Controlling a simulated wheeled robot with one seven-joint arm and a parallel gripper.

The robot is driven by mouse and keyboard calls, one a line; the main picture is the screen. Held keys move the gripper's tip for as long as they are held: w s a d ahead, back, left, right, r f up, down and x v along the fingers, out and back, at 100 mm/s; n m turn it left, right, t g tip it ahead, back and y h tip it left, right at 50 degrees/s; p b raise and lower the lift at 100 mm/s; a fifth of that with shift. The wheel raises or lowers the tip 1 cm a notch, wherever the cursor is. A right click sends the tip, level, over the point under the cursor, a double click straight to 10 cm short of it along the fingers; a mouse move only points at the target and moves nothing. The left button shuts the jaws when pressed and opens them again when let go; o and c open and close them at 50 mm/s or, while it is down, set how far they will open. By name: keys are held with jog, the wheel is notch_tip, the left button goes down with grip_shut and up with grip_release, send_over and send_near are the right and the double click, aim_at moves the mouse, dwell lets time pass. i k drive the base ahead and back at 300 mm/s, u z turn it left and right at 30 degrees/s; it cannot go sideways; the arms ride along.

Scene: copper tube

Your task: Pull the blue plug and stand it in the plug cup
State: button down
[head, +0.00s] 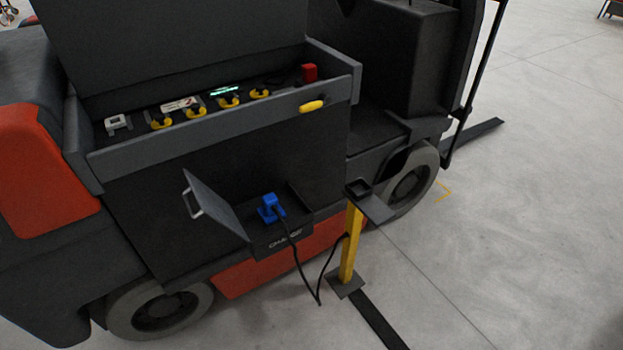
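The blue plug (269,207) sits in a recessed charging bay (278,237) on the side of a dark forklift-like vehicle. A black cable runs from the plug, hangs down in a loop and comes up by the yellow post. A small dark square cup (358,188), which looks like the plug cup, is on top of the yellow post (351,243), to the right of the plug. Its opening faces up and no plug shows in it. My gripper is not in view.
The bay's grey flap (214,205) with a handle stands open left of the plug. Above is an open compartment with yellow-ringed caps and a red block (309,73). Concrete floor on the right is mostly clear.

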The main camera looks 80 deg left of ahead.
aim_at(270, 201)
jog(key=u, duration=4.15)
jog(key=k, duration=1.15)
jog(key=z, duration=0.8)
jog(key=i, duration=0.95)
jog(key=z, duration=0.65)
